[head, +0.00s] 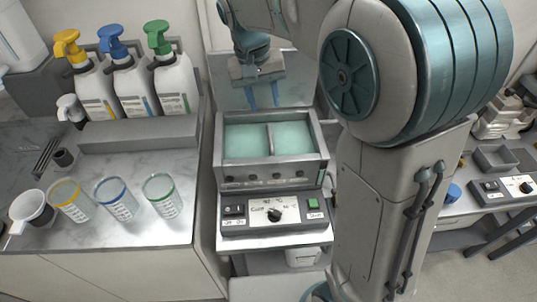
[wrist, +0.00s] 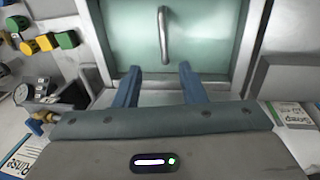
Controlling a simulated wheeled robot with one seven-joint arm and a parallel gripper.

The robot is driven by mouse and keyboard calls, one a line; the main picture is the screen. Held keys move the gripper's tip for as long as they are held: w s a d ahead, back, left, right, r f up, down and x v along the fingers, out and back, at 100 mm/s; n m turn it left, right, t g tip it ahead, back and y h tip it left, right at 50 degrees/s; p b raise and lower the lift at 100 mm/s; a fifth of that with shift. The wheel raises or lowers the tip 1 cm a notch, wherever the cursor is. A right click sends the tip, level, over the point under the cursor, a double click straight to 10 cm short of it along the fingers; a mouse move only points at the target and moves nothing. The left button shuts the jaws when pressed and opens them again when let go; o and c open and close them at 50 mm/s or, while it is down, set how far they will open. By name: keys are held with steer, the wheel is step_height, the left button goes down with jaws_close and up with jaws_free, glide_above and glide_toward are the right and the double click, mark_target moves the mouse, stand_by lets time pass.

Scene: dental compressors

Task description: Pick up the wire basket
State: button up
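I cannot make out a wire basket in either view. My gripper (head: 263,104) hangs above and behind the two-basin bath unit (head: 269,174) in the head view, its blue fingers pointing down. In the wrist view my gripper (wrist: 160,70) has its two fingers apart with nothing between them. A pale green translucent panel (wrist: 205,40) with a curved metal handle (wrist: 163,38) lies beyond the fingertips. The fingers look apart from the handle. The bath's two basins hold pale green liquid or surfaces, split by a divider.
Pump bottles with yellow, blue and green tops (head: 122,82) stand on the left counter. Several clear cups (head: 117,197) and a white handled cup (head: 31,208) stand before them. A control panel (head: 272,212) fronts the bath. My arm hides much of the right side.

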mark_target(269, 133)
steer(key=f, duration=0.4)
steer(key=d+f, duration=0.1)
steer(key=f, duration=0.4)
steer(key=d+f, duration=0.1)
steer(key=f, duration=0.4)
steer(key=shift+w+f, duration=0.25)
steer(key=shift+w, duration=0.1)
jaws_close()
